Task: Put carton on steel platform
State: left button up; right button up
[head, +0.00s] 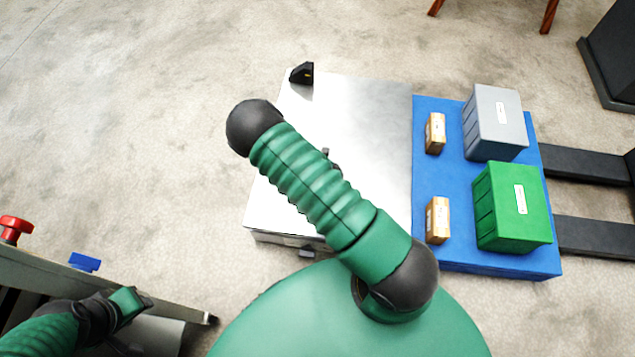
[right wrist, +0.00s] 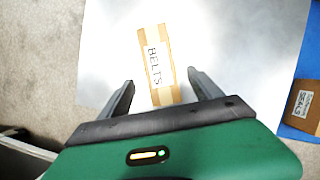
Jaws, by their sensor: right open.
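The steel platform (head: 375,125) is a bright flat metal top in the middle of the head view. In the right wrist view, a brown carton (right wrist: 154,57) labelled BELTS appears over the steel surface (right wrist: 235,50). My right gripper (right wrist: 160,79) is open, with one finger on each side of the carton's near end, apart from it. In the head view my right arm hides that carton and most of this gripper. Two more cartons (head: 435,133) (head: 438,220) stand on the blue platform. My left gripper (head: 128,302) is at the lower left, away from the cartons; its jaws are unclear.
The blue platform (head: 455,262) adjoins the steel one on its right. It also holds a grey bin (head: 492,125) and a green bin (head: 512,210). A black block (head: 302,73) sits at the steel platform's far left corner. A red knob (head: 15,228) stands at far left.

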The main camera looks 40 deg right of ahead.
jog(key=w+a+r+m, duration=0.1)
jog(key=a+r+m, duration=0.3)
jog(key=r+m, duration=0.35)
jog(key=a+r+m, duration=0.4)
jog(key=r+m, duration=0.3)
jog(key=m, duration=0.2)
jog(key=s+a+r+m+y, duration=0.1)
jog(key=s+a+r+m, duration=0.2)
jog(key=r+m, duration=0.3)
jog(key=s+a+r+m+g+y, duration=0.1)
jog(key=s+a+r+m, duration=0.2)
jog(key=m, duration=0.4)
notch_tip(320, 180, up, 3)
jog(key=shift+s+a+f+m, duration=0.1)
jog(key=shift+s+a+m, duration=0.25)
jog(key=shift+a, duration=0.45)
